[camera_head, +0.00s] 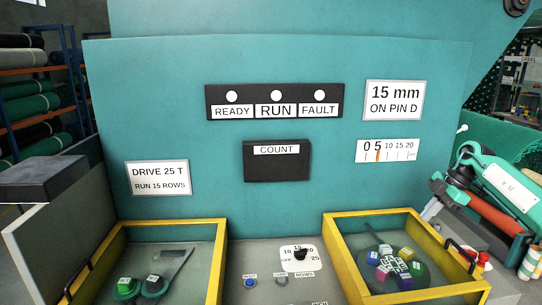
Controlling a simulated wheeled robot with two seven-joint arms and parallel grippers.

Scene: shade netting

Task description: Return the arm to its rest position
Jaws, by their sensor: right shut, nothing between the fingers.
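My right arm comes in from the right edge, and its right gripper (432,209) points down and to the left beside the yellow-framed tray on the right (350,270). Its fingers are shut with nothing seen between them. The gripper is apart from the teal machine panel (220,190) and holds nothing. My left gripper is not in view.
The right tray holds several small coloured cubes (404,253). The yellow-framed tray on the left (218,265) holds green-capped parts (126,286). Between them are a rotary dial (300,255) and a blue button (250,282). Shelves with green rolls (30,105) stand at left.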

